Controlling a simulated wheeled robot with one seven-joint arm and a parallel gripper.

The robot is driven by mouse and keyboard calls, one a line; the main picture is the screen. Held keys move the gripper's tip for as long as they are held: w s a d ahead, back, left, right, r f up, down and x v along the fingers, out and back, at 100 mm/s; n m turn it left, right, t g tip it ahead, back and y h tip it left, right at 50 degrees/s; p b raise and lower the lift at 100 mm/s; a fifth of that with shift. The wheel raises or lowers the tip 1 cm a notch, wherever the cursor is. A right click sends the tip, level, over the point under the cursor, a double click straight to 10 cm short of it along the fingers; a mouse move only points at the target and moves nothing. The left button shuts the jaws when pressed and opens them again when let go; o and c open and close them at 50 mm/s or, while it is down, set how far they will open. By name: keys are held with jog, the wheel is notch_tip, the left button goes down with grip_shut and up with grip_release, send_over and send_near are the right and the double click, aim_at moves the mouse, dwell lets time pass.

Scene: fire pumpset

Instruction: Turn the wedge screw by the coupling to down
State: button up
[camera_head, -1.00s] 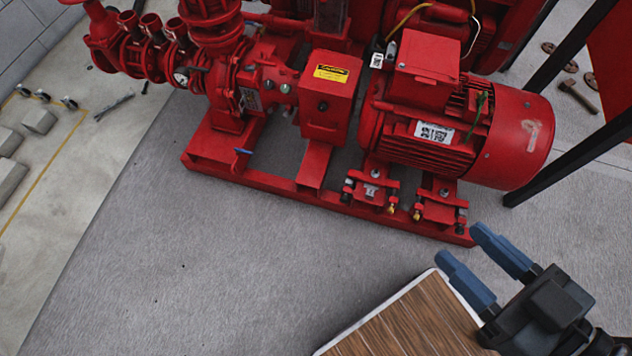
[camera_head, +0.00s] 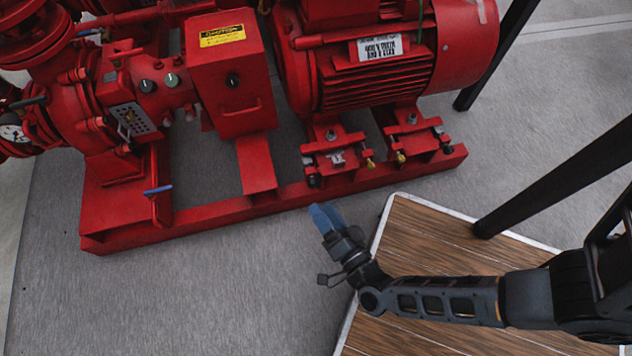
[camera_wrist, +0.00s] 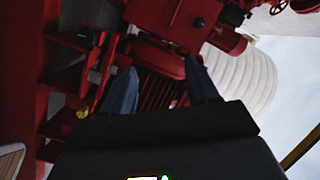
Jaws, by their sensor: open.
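The red coupling guard (camera_head: 235,80), with its yellow caution label, stands left of the red motor (camera_head: 375,70). The motor foot nearest it (camera_head: 335,150) carries small screws, including a brass-tipped one (camera_head: 370,163) and a dark one (camera_head: 314,181). I cannot tell which is the wedge screw or how it is turned. My gripper (camera_head: 325,210) is just in front of the red base rail, below this foot, apart from the screws. In the wrist view my gripper (camera_wrist: 160,68) has its blue fingers apart with nothing held; a brass screw (camera_wrist: 82,113) lies left of them.
A second motor foot with a brass screw (camera_head: 401,157) is to the right. The red base rail (camera_head: 230,212) runs along the front. Floor at lower left is clear.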

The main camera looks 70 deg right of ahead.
aim_at(315, 186)
jog(key=w+d+f+m+g+h+b, duration=0.1)
jog(key=d+f+m+g+h+b, duration=0.15)
jog(key=f, duration=0.35)
jog(key=w+d+f+m+g+h+b, duration=0.1)
jog(key=d+f+m+h+b, duration=0.15)
jog(key=f, duration=0.45)
jog(key=shift+n+y, duration=0.3)
jog(key=shift+y, duration=0.2)
jog(key=shift+b+x, duration=0.85)
jog(key=shift+x, duration=2.7)
jog(key=shift+w+a+r, duration=0.1)
jog(key=shift+w+a, duration=0.05)
jog(key=c, duration=1)
jog(key=shift+c, duration=0.2)
